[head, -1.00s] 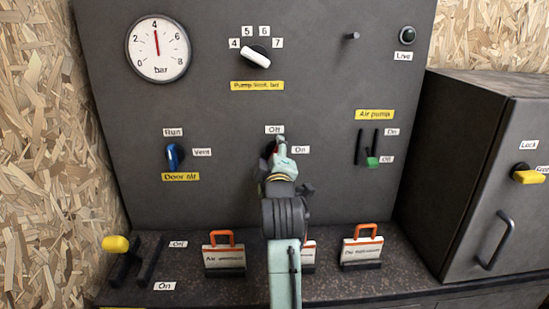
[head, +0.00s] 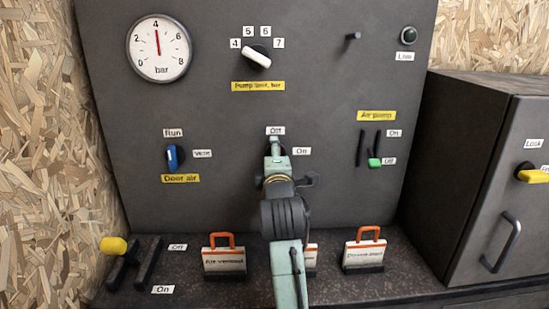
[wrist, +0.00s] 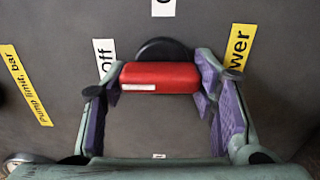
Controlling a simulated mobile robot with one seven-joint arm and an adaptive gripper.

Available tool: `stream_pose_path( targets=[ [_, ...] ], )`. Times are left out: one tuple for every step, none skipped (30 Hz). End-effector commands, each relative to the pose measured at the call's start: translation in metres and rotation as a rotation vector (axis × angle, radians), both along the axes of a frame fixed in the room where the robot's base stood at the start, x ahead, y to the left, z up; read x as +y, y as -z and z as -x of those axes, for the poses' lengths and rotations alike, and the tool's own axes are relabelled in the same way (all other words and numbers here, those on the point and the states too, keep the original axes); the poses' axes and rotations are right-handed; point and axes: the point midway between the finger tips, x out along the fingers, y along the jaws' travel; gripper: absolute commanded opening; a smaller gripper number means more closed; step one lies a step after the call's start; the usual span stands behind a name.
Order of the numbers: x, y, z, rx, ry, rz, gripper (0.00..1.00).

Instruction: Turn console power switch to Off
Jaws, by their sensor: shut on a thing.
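The console power switch has a red handle (wrist: 160,77) on a dark round base (wrist: 163,48). In the wrist view the handle lies level, its white mark at the left end, towards the Off label (wrist: 104,60). Another label, partly cut off, is at the top edge. My gripper (wrist: 158,84) has its purple-padded fingers at the two ends of the handle and is shut on it. In the head view my gripper (head: 276,150) covers most of the switch, below the Off label (head: 275,131) and left of the On label (head: 302,152).
The blue door air knob (head: 172,157) is to the left and the green-tipped air pump lever (head: 375,162) to the right. The white pump limit knob (head: 257,57) is above. Orange-handled tags (head: 222,257) stand on the ledge below.

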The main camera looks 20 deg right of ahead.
Motion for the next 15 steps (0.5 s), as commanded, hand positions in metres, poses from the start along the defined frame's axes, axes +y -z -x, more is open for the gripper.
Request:
stream_pose_path(
  targets=[
    [-0.0001, -0.0002, 0.0, 0.001, 0.001, 0.003, 0.25],
    [-0.0001, -0.0002, 0.0, 0.001, 0.001, 0.003, 0.25],
    [-0.0001, -0.0003, 0.0, 0.001, 0.001, 0.003, 0.25],
    [-0.0001, -0.0003, 0.0, 0.001, 0.001, 0.003, 0.25],
    [-0.0001, -0.0003, 0.0, 0.001, 0.001, 0.003, 0.25],
    [-0.0001, -0.0003, 0.0, 0.001, 0.001, 0.003, 0.25],
    [-0.0001, -0.0003, 0.0, 0.001, 0.001, 0.003, 0.25],
    [-0.0001, -0.0003, 0.0, 0.001, 0.001, 0.003, 0.53],
    [-0.0001, -0.0003, 0.0, 0.001, 0.001, 0.003, 0.56],
    [0.0, -0.0003, 0.0, 0.0, 0.0, 0.003, 0.58],
    [0.0, -0.0003, 0.0, 0.0, 0.001, 0.002, 0.6],
    [0.0, -0.0003, 0.0, 0.001, 0.0, 0.002, 0.63],
    [0.0, -0.0003, 0.0, 0.0, 0.0, 0.002, 0.65],
    [0.0, -0.0002, 0.0, 0.001, 0.0, 0.002, 0.67],
    [0.0, -0.0002, 0.0, 0.0, 0.0, 0.001, 0.69]
  ],
)
